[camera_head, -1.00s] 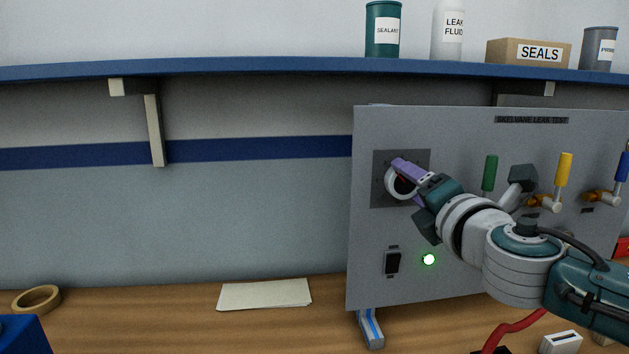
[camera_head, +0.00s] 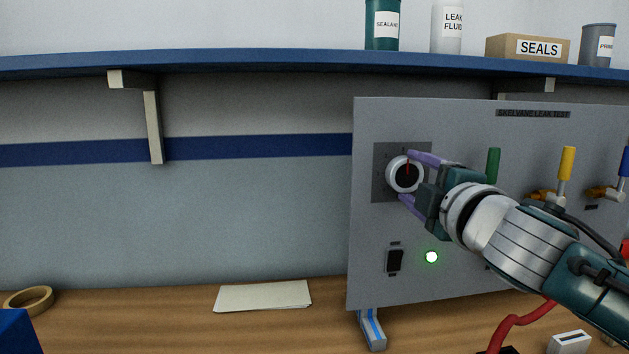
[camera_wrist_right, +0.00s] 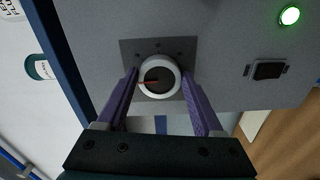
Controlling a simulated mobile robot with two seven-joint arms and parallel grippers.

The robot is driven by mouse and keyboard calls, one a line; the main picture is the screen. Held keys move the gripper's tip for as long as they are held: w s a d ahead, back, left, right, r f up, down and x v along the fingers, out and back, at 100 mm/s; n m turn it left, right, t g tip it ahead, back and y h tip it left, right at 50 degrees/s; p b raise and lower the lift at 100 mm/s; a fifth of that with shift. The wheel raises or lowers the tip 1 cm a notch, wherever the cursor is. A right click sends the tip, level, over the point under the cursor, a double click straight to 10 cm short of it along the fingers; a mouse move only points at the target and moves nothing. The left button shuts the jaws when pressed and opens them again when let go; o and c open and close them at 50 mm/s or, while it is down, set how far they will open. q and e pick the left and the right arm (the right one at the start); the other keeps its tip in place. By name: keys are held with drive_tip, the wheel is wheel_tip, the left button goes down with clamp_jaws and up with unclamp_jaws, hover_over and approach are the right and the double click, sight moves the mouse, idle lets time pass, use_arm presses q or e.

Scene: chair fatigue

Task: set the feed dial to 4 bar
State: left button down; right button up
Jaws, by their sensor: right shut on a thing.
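The feed dial (camera_head: 400,176) is a round knob with a white rim, a dark face and a red pointer, set on a dark square plate (camera_head: 385,153) at the panel's left. The pointer stands nearly straight up in the head view. My right gripper (camera_head: 408,177) is shut on the dial, with one purple finger at its upper side and one at its lower side. In the right wrist view the dial (camera_wrist_right: 160,84) sits between the two fingertips. The scale marks are too small to read. My left gripper is out of view.
The grey panel (camera_head: 460,135) also carries a black rocker switch (camera_head: 395,260), a lit green lamp (camera_head: 432,257) and green (camera_head: 493,165), yellow (camera_head: 567,163) and blue-handled (camera_head: 625,162) valves. My right arm passes in front of its lower right. Paper (camera_head: 263,296) lies on the bench.

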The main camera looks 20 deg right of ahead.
drive_tip(key=m, duration=0.4)
drive_tip(key=shift+f+m, duration=0.1)
drive_tip(key=shift+m, duration=0.2)
drive_tip(key=m, duration=0.4)
drive_tip(key=shift+a+m, duration=0.1)
drive_tip(key=shift+m, duration=0.2)
drive_tip(key=o, duration=1.4)
drive_tip(key=v, duration=1)
